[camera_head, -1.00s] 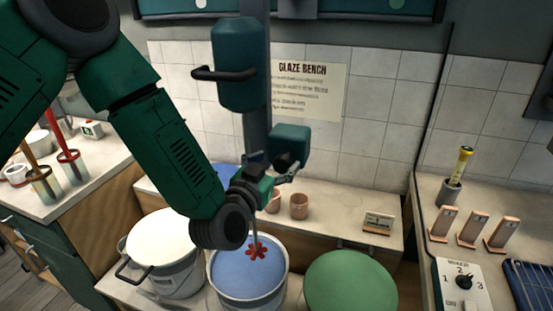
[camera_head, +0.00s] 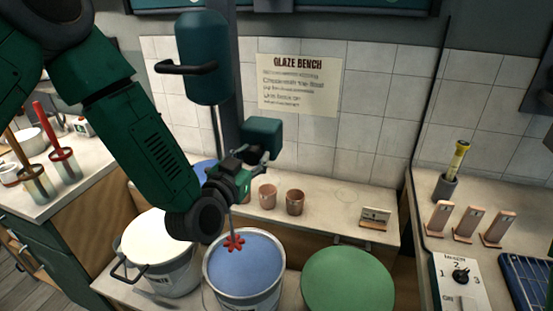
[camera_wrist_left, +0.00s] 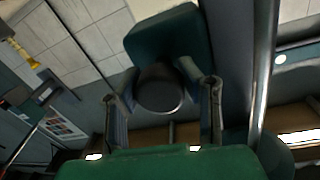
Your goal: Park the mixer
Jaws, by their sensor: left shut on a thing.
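The mixer's teal motor housing (camera_head: 203,62) with a dark handle stands on an upright at the back. A teal box with a dark round knob (camera_wrist_left: 160,88) juts out below it, also visible in the head view (camera_head: 262,138). My left gripper (camera_head: 258,158) is at this box; in the left wrist view its fingers (camera_wrist_left: 163,105) lie either side of the knob, shut on it. The thin shaft is partly hidden by my arm. The red paddle (camera_head: 234,243) shows at the back left rim of the bucket of blue glaze (camera_head: 245,300). My right gripper is out of view.
A bucket of white glaze (camera_head: 165,277) stands left of the blue one, a green round top (camera_head: 348,282) to the right. Pinkish cups (camera_head: 295,202) and a small sign (camera_head: 375,218) sit on the shelf behind. A numbered dial panel (camera_head: 461,282) is at right.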

